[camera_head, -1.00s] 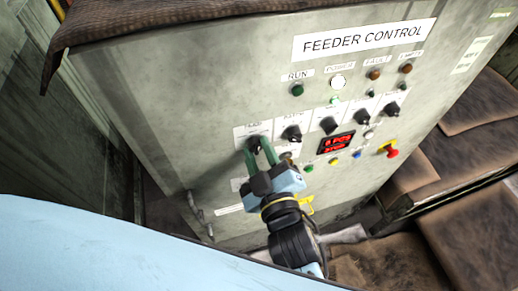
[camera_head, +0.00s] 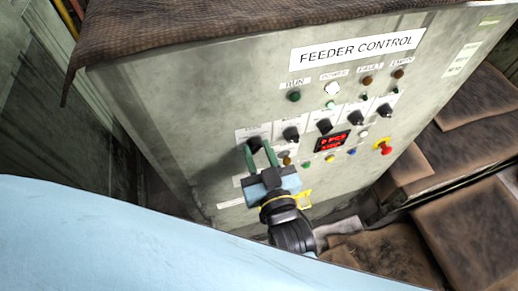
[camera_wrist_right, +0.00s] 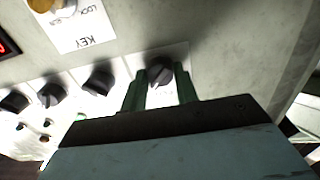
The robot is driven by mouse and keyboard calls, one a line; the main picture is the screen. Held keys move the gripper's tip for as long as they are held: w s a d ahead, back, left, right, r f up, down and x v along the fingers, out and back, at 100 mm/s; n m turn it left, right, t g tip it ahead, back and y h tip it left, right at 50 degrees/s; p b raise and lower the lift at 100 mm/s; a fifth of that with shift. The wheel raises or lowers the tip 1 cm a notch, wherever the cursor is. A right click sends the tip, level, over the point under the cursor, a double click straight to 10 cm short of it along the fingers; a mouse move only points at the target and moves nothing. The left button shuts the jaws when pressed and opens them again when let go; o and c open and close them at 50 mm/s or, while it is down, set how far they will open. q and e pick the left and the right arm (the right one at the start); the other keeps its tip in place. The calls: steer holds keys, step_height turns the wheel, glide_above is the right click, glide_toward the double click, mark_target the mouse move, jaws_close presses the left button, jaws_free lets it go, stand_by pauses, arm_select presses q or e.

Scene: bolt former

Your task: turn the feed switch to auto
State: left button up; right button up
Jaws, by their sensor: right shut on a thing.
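The feed switch (camera_head: 253,144) is a dark rotary knob on a white label plate at the left end of the knob row on the feeder control panel. In the right wrist view the knob (camera_wrist_right: 160,72) sits between two green fingers. My right gripper (camera_head: 260,152) is at the panel, shut on this knob. The fingers hide part of the knob, and the words on its plate are too small to read, so its setting cannot be told. My left gripper is not in view.
The grey cabinet (camera_head: 190,120) has several other dark knobs to the right, a red display (camera_head: 332,142), coloured buttons and a red emergency stop (camera_head: 383,147). In the right wrist view a key switch plate (camera_wrist_right: 82,28) is at upper left. Brown covered surfaces (camera_head: 480,110) lie right.

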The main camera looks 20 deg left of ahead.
stand_by(0.4)
steer(key=o, duration=1)
steer(key=b+v, duration=0.1)
steer(key=v, duration=1.2)
steer(key=shift+s+d, duration=0.15)
steer(key=shift+d, duration=0.05)
